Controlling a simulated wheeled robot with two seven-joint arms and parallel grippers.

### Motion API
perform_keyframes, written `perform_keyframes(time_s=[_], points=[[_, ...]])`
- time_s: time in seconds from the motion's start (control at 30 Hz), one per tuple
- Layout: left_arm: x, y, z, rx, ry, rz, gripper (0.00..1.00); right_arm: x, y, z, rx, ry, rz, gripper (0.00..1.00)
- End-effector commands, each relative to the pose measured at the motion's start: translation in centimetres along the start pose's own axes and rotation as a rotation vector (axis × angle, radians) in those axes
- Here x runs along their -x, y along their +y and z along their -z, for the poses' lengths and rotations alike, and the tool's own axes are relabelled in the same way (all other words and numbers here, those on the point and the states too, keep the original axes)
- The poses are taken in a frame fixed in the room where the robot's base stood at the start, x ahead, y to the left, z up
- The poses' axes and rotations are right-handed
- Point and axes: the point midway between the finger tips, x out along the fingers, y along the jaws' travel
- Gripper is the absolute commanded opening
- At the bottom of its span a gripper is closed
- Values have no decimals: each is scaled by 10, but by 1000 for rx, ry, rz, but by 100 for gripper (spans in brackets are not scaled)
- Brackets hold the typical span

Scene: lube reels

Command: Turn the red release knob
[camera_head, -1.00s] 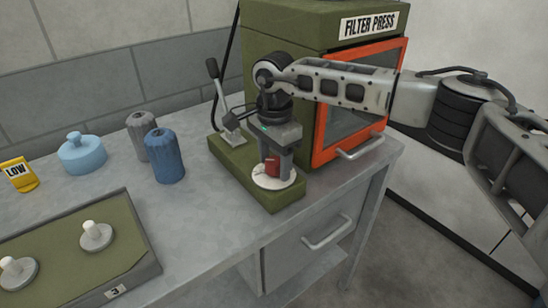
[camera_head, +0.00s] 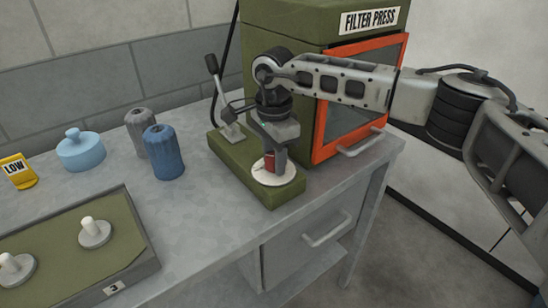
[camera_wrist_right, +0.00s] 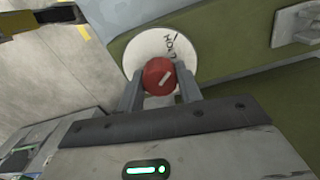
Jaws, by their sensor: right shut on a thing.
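The red release knob (camera_head: 270,161) sits on a round white dial plate (camera_head: 274,176) at the front end of a green base (camera_head: 275,200). My right gripper (camera_head: 276,158) points down over it, with its fingers on either side of the knob. In the right wrist view the red knob (camera_wrist_right: 158,76) shows between the two fingers of the gripper (camera_wrist_right: 159,88), which is shut on it. A light pointer mark on the knob slants, and the plate (camera_wrist_right: 140,50) behind it bears small lettering. My left gripper is not in view.
A lever (camera_head: 222,95) stands at the back of the green base. The filter press (camera_head: 300,60) with its orange-framed door is close behind my right arm. Blue (camera_head: 163,152) and grey (camera_head: 139,130) ribbed cylinders, a light blue lidded pot (camera_head: 80,151) and a tray (camera_head: 150,268) stand left.

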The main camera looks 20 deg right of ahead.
Motion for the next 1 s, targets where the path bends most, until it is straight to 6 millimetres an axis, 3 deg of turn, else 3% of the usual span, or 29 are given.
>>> perform_keyframes(time_s=[1.0], points=[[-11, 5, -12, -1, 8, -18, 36, 1, 0, -1, -940, -2, 2, 12]])
